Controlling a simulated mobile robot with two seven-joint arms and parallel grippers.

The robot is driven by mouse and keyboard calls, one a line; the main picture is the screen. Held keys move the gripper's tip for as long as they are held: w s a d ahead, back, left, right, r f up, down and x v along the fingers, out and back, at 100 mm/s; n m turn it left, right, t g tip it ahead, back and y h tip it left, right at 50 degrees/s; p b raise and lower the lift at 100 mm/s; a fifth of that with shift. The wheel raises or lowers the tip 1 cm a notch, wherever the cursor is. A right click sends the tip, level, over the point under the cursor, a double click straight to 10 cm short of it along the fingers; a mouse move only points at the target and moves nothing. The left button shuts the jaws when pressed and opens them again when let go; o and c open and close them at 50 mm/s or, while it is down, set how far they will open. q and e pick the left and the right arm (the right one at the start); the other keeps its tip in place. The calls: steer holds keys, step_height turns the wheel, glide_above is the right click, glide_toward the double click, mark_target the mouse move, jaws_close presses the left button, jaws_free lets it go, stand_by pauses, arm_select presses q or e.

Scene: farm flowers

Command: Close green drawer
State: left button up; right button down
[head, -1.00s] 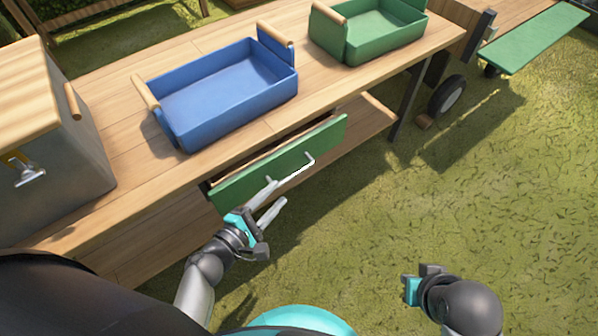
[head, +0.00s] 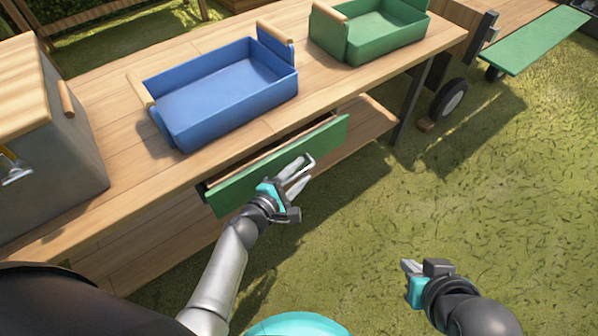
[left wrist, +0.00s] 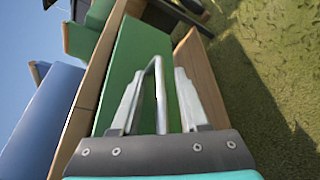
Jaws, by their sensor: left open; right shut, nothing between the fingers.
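The green drawer (head: 239,187) under the wooden table stands partly open, with a dark gap behind its front. Its metal bar handle (head: 310,162) is on the front panel. My left gripper (head: 303,175) is open at the drawer front, by the handle. In the left wrist view the handle (left wrist: 159,85) runs between the two open fingers (left wrist: 157,98), with the green front (left wrist: 135,60) behind it. I cannot tell whether the fingers touch it. My right gripper (head: 408,270) is shut and empty above the grass, away from the table.
On the wooden table (head: 115,100) stand a blue tray (head: 225,95) and a green tray (head: 375,35). A grey box with a wooden lid (head: 60,140) is at the left. A lower shelf (head: 350,130) lies beneath the table. The grass at right is open.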

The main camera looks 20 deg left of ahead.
arm_select(q)
jaws_close()
stand_by(1.4)
